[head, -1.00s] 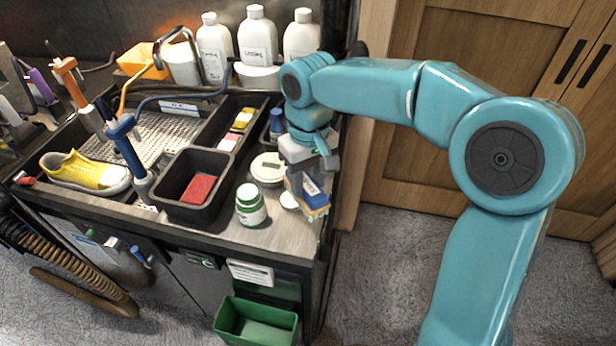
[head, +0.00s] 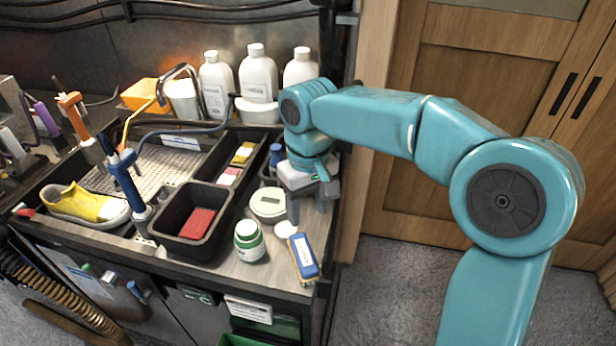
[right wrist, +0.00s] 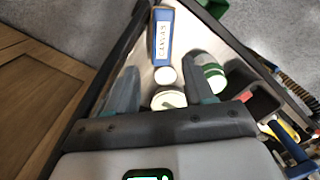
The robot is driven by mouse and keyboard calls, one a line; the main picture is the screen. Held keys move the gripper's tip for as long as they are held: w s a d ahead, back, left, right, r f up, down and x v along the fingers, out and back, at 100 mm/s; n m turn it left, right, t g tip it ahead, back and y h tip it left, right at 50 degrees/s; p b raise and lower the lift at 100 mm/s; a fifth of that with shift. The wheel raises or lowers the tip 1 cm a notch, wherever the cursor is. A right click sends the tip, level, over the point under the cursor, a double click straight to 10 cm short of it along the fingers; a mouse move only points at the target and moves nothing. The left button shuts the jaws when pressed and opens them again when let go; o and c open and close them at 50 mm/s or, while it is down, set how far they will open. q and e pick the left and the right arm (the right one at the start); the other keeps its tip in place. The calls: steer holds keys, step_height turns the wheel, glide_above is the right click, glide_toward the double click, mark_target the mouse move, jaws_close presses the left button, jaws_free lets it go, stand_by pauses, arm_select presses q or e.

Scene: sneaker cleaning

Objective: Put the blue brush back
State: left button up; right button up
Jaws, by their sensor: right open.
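The blue brush (head: 303,258) has a blue body with a white label and a tan edge. It lies on the front right corner of the workbench. It also shows in the right wrist view (right wrist: 163,32), where its label reads "CANVAS". My right gripper (head: 309,214) is open and empty, just behind the brush and apart from it. In the right wrist view its two fingers (right wrist: 161,72) are spread, with the brush beyond their tips. My left gripper is not in view.
A small white round item (head: 286,229) sits beside the brush. A green-and-white jar (head: 249,241) and a round white tin (head: 268,204) stand to its left. A black bin (head: 178,215) holds a red sponge. White bottles (head: 257,75) stand behind. The bench edge is close on the right.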

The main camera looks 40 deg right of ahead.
step_height(320, 180, up, 10)
steer(key=p, duration=0.1)
steer(key=shift+w+d, duration=0.15)
steer(key=shift+w, duration=0.05)
steer(key=shift+s+f, duration=0.1)
steer(key=shift+f, duration=0.05)
stand_by(0.3)
